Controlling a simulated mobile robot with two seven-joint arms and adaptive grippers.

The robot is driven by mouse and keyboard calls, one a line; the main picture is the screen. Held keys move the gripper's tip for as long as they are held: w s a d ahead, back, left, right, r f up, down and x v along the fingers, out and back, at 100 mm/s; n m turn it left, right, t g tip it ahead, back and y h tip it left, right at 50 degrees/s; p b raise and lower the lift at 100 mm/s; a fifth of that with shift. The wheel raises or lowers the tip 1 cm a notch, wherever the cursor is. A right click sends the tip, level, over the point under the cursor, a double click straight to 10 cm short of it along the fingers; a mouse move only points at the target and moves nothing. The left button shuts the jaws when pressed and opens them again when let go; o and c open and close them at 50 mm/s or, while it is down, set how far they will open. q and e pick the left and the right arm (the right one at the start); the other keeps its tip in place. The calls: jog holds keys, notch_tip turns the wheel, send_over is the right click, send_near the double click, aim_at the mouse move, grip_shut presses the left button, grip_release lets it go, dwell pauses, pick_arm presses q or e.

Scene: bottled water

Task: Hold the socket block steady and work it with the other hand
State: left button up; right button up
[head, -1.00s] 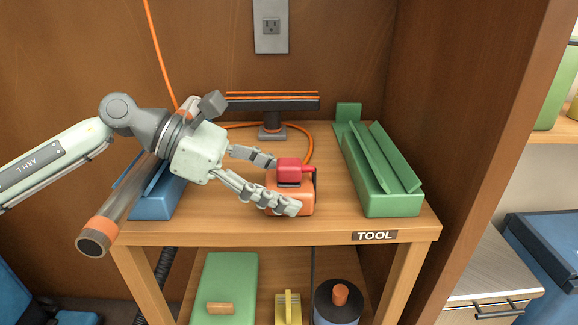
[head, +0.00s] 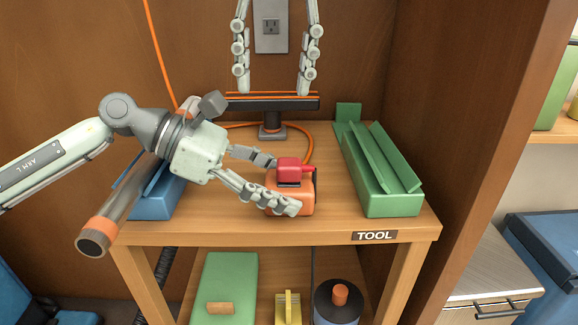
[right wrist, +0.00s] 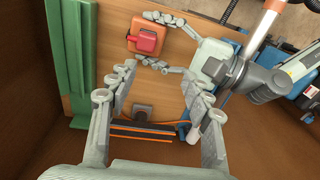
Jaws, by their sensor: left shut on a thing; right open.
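The socket block is an orange block (head: 307,190) with a red lever-like part (head: 293,168) on top. It sits on the wooden table near its front middle. My left gripper (head: 283,184) reaches in from the left and is shut on the block, with a finger on its near side and one at its far side. The block also shows in the right wrist view (right wrist: 147,27). My right gripper (head: 272,88) is open and empty, fingers pointing down at the top of the head view, above and behind the block. Its spread fingers also show in the right wrist view (right wrist: 160,72).
A dark bar with orange strips (head: 285,103) stands at the back, an orange cable beside it. A green tray (head: 392,203) is on the right and a blue one (head: 150,207) on the left. An outlet plate (head: 271,45) is on the back wall. Table between block and green tray is clear.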

aim_at(289, 161)
jog(key=shift+m+h, duration=0.3)
jog(key=shift+h, duration=0.1)
jog(key=f, duration=0.4)
jog(key=d+f, duration=0.1)
jog(key=f, duration=0.6)
jog(key=shift+d+f, duration=0.35)
jog(key=shift+d, duration=0.05)
jog(key=shift+c, duration=0.3)
grip_shut()
pick_arm(q)
jog(key=shift+f, duration=0.1)
pick_arm(e)
jog(key=shift+r, duration=0.15)
jog(key=shift+r, duration=2.85)
